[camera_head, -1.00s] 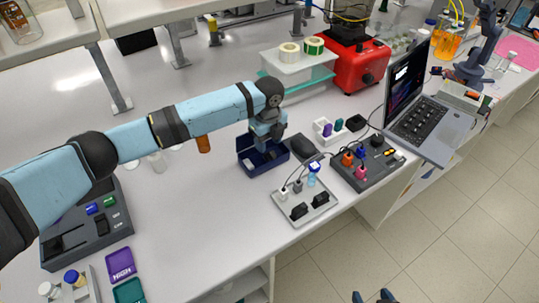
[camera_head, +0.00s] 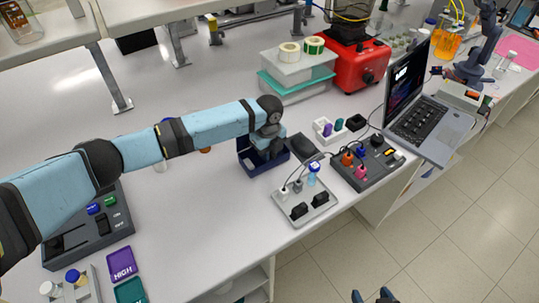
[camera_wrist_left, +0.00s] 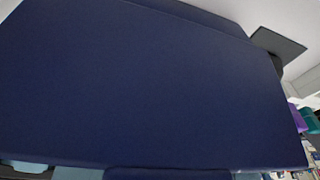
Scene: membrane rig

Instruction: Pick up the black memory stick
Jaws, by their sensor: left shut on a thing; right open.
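My left gripper (camera_head: 267,151) reaches down into the dark blue open bin (camera_head: 258,171) in the head view. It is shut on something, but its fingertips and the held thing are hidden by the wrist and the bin. In the left wrist view, a dark blue surface of the bin (camera_wrist_left: 150,85) fills most of the picture, and no fingertips show clearly. I cannot make out the black memory stick in either view. My right gripper (camera_head: 374,297) shows only as two dark fingertips set apart at the bottom edge of the head view, open and empty.
A grey tray (camera_head: 305,215) with plugs and black pieces stands in front. A dark grey socket block (camera_head: 374,175) and a laptop (camera_head: 425,125) are further right. The bench left of the bin is mostly clear.

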